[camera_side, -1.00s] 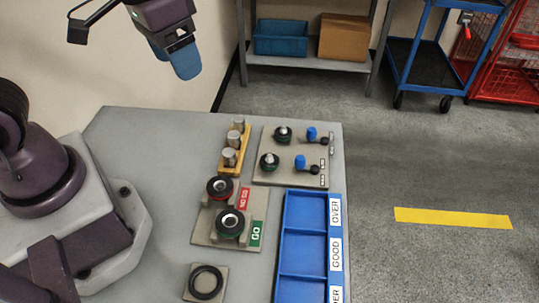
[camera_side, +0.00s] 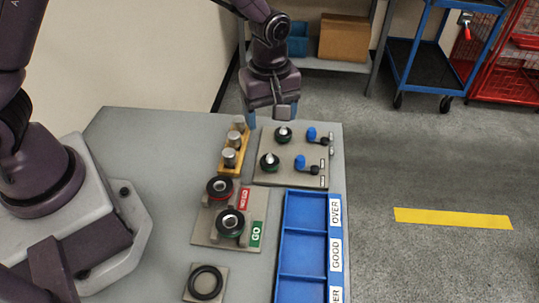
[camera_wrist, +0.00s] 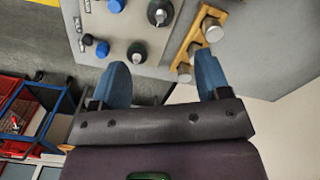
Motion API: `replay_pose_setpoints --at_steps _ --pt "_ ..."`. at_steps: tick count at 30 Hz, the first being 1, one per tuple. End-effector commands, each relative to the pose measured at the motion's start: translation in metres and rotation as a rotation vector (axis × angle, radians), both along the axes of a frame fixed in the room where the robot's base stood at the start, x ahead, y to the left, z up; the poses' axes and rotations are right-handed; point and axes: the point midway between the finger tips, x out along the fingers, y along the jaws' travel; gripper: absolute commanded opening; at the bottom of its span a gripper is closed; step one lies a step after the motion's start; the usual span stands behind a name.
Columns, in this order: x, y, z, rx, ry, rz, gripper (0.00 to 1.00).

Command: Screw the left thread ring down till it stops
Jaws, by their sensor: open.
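Two black rings with green lower edges sit around pale metal studs on a beige plate (camera_side: 262,180). The nearer ring (camera_side: 269,164) is further left in the side view; the farther ring (camera_side: 283,136) is nearer my gripper. In the wrist view the nearer ring (camera_wrist: 160,13) is at the top edge and the farther ring (camera_wrist: 137,52) lies between the fingers' directions. I cannot tell how high either sits on its thread. My gripper (camera_side: 273,116) is open and empty, fingers down, above the plate's far edge. Its blue fingers (camera_wrist: 160,68) are wide apart in the wrist view.
Blue knobs (camera_side: 300,161) stand right of the rings. A yellow rack (camera_side: 229,168) with grey cylinders stands close left. Nearer are a stand with NO GO (camera_side: 219,187) and GO (camera_side: 229,222) rings, a blue sorting tray (camera_side: 304,236) and a flat black ring (camera_side: 205,282).

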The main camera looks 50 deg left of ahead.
Motion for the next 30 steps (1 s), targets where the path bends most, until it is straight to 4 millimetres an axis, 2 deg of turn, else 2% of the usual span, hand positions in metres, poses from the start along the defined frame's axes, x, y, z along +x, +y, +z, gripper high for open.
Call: replay_pose_setpoints --at_steps 12,16,22,30 --pt "-0.001 0.000 -0.082 0.001 0.006 -0.003 0.70" --pt "-0.001 0.001 -0.103 0.001 0.005 -0.003 0.70" --pt "-0.001 0.000 -0.119 0.000 0.002 -0.004 0.70" --pt "-0.001 0.000 -0.122 0.000 0.000 -0.005 0.70"
